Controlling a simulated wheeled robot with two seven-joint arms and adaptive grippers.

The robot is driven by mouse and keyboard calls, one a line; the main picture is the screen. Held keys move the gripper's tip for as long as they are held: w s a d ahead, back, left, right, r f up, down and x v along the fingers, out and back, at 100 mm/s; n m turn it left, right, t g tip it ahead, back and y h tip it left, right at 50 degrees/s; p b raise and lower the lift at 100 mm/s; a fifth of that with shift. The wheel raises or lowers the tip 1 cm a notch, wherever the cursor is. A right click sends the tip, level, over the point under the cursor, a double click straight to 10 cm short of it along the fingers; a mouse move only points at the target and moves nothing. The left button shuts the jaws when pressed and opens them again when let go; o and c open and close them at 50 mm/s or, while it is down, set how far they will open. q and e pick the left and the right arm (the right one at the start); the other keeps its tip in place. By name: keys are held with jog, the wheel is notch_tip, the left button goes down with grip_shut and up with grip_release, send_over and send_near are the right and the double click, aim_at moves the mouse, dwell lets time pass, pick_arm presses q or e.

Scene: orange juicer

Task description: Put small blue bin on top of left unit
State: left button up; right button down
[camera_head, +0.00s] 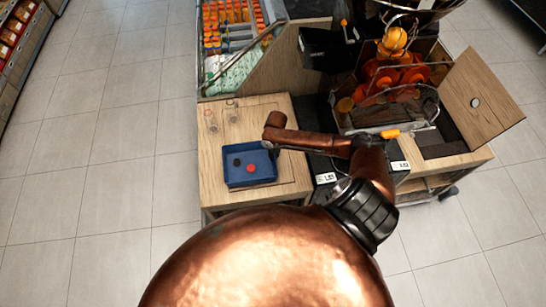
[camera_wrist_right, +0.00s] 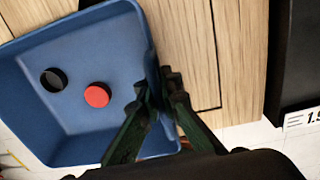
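The small blue bin (camera_head: 232,179) is over the wooden top of the left unit (camera_head: 218,125), towards its front; I cannot tell whether it rests there or hangs just above. It also shows in the right wrist view (camera_wrist_right: 100,40). A black disc (camera_wrist_right: 53,80) and a red disc (camera_wrist_right: 97,95) lie inside it. My right gripper (camera_head: 274,153) is at the bin's right wall. In the wrist view its dark green fingers (camera_wrist_right: 158,84) straddle this wall, one inside and one outside, and look shut on it. My left gripper is not in view.
An orange juicer (camera_head: 392,75) with oranges stands on the right unit, beside an open wooden flap (camera_head: 482,100). A bottle display (camera_head: 232,30) with a wooden side panel is behind the left unit. The tiled floor on the left is clear.

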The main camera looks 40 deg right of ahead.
jog(key=shift+f, duration=0.45)
jog(key=c, duration=2.2)
grip_release()
jog(key=shift+f, duration=0.1)
jog(key=shift+o, duration=0.2)
notch_tip(320, 180, up, 12)
jog(key=shift+s+d+r, duration=0.1)
jog(key=shift+d+r, duration=0.05)
